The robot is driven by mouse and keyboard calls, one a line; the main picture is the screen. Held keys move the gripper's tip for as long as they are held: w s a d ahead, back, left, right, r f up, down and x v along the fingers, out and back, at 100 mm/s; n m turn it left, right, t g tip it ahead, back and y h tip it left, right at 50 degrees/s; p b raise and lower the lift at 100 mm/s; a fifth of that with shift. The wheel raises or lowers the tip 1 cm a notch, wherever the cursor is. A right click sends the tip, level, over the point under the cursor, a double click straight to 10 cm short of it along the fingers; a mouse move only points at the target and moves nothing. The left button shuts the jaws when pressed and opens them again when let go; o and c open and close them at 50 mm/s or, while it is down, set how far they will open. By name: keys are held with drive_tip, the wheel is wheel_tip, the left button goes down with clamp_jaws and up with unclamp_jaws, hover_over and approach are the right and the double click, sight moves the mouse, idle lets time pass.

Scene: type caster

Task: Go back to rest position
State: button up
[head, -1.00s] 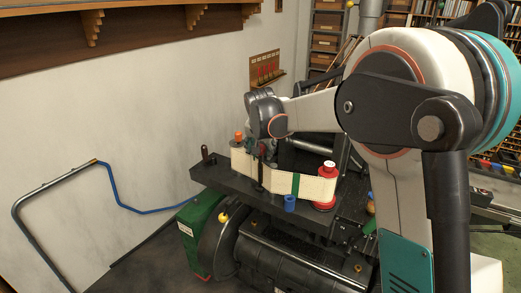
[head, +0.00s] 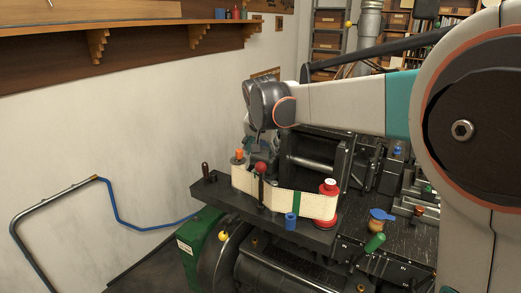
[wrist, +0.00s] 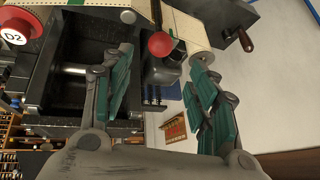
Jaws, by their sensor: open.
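My gripper (wrist: 162,95) is open and empty in the wrist view, its two teal-padded fingers spread apart. In the head view my gripper hangs below the dark wrist joint, mostly hidden behind the machine's parts. A lever with a red ball knob (head: 261,167) stands at the front of the black machine; the red knob also shows in the wrist view (wrist: 160,44), beyond the fingers. A cream paper strip (head: 315,205) runs along the machine's front to a red spool (head: 328,188). The spool marked D2 shows at the wrist view's upper left (wrist: 17,27).
The black machine's ledge (head: 216,191) carries a dark handle (head: 205,170), an orange-topped post (head: 239,155) and a blue cup (head: 290,221). A blue and grey tube rail (head: 104,190) stands at left. A wooden shelf (head: 150,32) juts from the wall above. Wall space between is clear.

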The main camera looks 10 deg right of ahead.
drive_tip(key=s+d+f+n+b, duration=0.1)
drive_tip(key=s+d+f+b, duration=0.15)
drive_tip(key=s, duration=0.65)
drive_tip(key=s+d+f+n+b, duration=0.2)
drive_tip(key=s+d+f, duration=0.15)
drive_tip(key=s, duration=0.55)
drive_tip(key=s+d+f+n+b, duration=0.1)
drive_tip(key=s+d+f+b, duration=0.15)
drive_tip(key=s, duration=0.75)
drive_tip(key=s+d+f+n+t+b, duration=0.1)
drive_tip(key=s+f+n+b, duration=0.1)
drive_tip(key=s+f, duration=0.5)
drive_tip(key=s, duration=0.2)
drive_tip(key=shift+s+d+f+y+b, duration=0.3)
drive_tip(key=shift+d+f+y, duration=0.1)
